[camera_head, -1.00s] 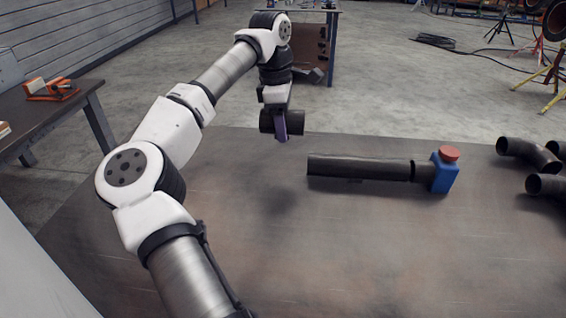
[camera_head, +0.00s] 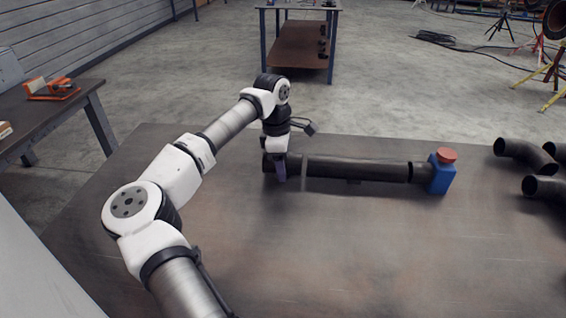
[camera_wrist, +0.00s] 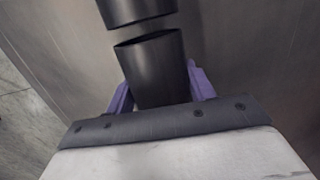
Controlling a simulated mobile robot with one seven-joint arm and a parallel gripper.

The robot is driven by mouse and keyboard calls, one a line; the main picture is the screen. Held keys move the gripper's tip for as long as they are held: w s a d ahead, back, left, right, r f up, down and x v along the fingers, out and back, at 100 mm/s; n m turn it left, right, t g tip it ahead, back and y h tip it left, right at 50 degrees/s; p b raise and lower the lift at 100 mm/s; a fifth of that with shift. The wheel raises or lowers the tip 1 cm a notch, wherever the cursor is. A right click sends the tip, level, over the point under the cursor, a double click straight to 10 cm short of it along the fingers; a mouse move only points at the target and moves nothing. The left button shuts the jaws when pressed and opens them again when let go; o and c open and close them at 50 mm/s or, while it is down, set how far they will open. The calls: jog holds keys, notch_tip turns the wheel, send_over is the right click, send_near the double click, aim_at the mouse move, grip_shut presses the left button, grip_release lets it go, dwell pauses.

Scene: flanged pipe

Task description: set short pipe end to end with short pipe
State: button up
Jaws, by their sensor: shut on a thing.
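My gripper (camera_head: 279,174), with purple fingers, is shut around a short black pipe (camera_wrist: 155,70) and holds it crosswise between the fingers. In the head view the held pipe (camera_head: 268,164) is low, at the left end of a dark pipe run (camera_head: 355,168) on the table. In the wrist view the open end of the held pipe faces the end of another dark pipe (camera_wrist: 137,10). A narrow gap shows between them, and they look roughly in line. The fingers hide part of the held pipe.
The run ends at the right in a blue block (camera_head: 441,176) with a red knob (camera_head: 447,155). Several dark elbow pipes (camera_head: 527,154) lie at the table's right edge. The front of the table (camera_head: 370,260) is clear.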

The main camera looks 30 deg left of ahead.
jog(key=shift+f, duration=0.1)
jog(key=o, duration=1.3)
jog(key=r, duration=0.4)
jog(key=a+r+b, duration=0.1)
jog(key=r, duration=0.7)
jog(key=shift+s+a+r, duration=0.1)
jog(key=shift+s+a, duration=0.1)
jog(key=shift+s, duration=0.1)
